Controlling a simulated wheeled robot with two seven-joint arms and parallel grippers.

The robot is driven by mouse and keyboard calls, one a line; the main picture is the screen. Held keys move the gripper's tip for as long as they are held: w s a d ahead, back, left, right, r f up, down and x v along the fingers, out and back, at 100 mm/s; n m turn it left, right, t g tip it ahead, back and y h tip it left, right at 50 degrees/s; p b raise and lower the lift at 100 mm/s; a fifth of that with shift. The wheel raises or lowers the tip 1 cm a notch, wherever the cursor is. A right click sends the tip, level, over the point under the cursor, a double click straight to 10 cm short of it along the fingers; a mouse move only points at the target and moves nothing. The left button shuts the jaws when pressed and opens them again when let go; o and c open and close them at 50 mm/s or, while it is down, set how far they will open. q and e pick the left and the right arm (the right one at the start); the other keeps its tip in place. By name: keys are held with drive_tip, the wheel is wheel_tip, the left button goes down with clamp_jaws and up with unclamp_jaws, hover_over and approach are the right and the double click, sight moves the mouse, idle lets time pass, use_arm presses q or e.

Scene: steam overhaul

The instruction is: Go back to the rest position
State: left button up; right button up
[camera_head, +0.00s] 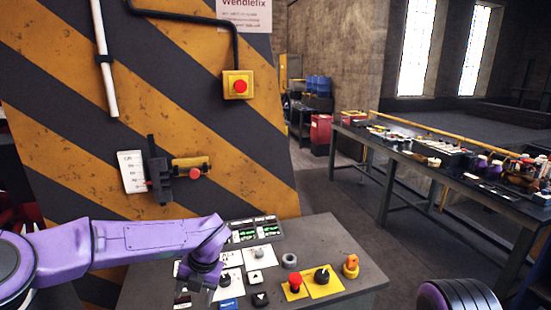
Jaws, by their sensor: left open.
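My left gripper (197,284) is open at the end of my purple left arm, which comes in from the left. It points down over the left part of a grey control console (350,255). I see nothing between its fingers, and I cannot tell how high it is above the console top. The console carries green-lit displays (254,232), a red knob (295,281), a black knob on a yellow plate (322,275) and an orange switch (351,265). My right gripper is not in view.
A black-and-yellow striped panel (75,100) stands behind the console, with a red emergency button (240,87) and a lever unit (160,172). A long workbench (405,152) full of small items stands at the right. Open floor lies between console and bench.

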use_arm(q)
drive_tip(key=s+a+f+m+t+y, duration=0.2)
drive_tip(key=s+a+f+m, duration=0.2)
drive_tip(key=s+f+m, duration=0.4)
drive_tip(key=s+a+f+m+t+y, duration=0.2)
drive_tip(key=s+a+f+m, duration=0.15)
drive_tip(key=f+m, duration=0.45)
drive_tip(key=s+a+f+m+h, duration=0.1)
drive_tip(key=s+f+m, duration=0.25)
drive_tip(key=s, duration=0.45)
drive_tip(key=s+a+f+m+h, duration=0.1)
drive_tip(key=s+f+m+h, duration=0.15)
drive_tip(key=s+m, duration=0.35)
drive_tip(key=s+a+f+m+h, duration=0.1)
drive_tip(key=s+f+m, duration=0.2)
drive_tip(key=s, duration=0.6)
wheel_tip(320, 180, down, 12)
drive_tip(key=g+b, duration=0.1)
drive_tip(key=b, duration=1)
drive_tip(key=shift+s+b, duration=0.4)
drive_tip(key=shift+s, duration=0.05)
